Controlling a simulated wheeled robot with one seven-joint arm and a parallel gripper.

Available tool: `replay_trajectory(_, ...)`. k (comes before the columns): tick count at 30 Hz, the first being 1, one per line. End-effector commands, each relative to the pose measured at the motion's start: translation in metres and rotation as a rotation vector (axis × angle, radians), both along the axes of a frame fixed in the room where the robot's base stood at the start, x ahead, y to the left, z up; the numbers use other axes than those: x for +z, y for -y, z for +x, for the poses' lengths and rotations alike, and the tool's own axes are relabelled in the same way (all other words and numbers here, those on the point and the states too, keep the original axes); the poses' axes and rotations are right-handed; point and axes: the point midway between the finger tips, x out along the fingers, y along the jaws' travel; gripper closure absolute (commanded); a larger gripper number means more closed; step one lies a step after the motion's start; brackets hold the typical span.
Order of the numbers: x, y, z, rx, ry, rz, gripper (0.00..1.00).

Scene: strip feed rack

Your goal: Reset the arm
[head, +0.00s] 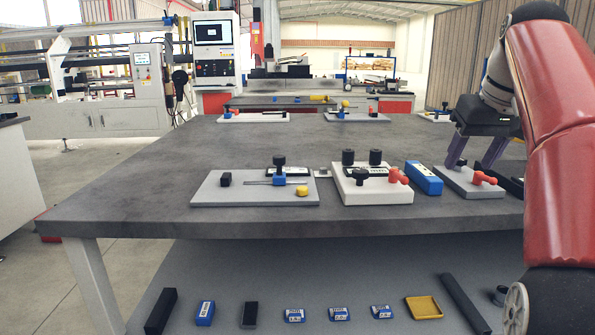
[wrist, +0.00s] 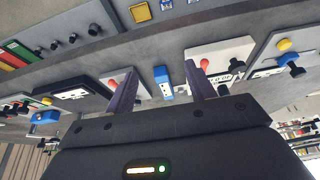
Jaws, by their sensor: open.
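My red arm reaches down the right side of the head view. My gripper (head: 470,163) has two purple fingers, spread apart, with nothing between them. It hangs at the right of the grey table (head: 150,180), just over or behind a grey plate (head: 455,180) with a red knob (head: 484,178); I cannot tell the gap. In the wrist view my gripper (wrist: 160,78) is also open, and a blue box (wrist: 162,82) shows between the fingers from a distance. The same blue box (head: 424,178) lies left of the grey plate in the head view.
A white fixture (head: 372,197) with black knobs and a grey plate (head: 225,197) with a yellow knob lie near the front edge. A lower shelf holds a yellow tray (head: 424,307) and several small blue and black parts. The table's middle is clear.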

Motion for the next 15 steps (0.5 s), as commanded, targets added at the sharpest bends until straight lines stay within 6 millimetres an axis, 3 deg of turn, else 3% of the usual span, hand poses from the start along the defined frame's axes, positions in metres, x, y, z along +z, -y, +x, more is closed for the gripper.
replay_trajectory(8, -0.017, -0.026, -0.020, -0.014, 0.013, 0.015, 0.46)
replay_trajectory(15, -0.057, -0.062, -0.057, -0.031, 0.029, 0.023, 0.46)
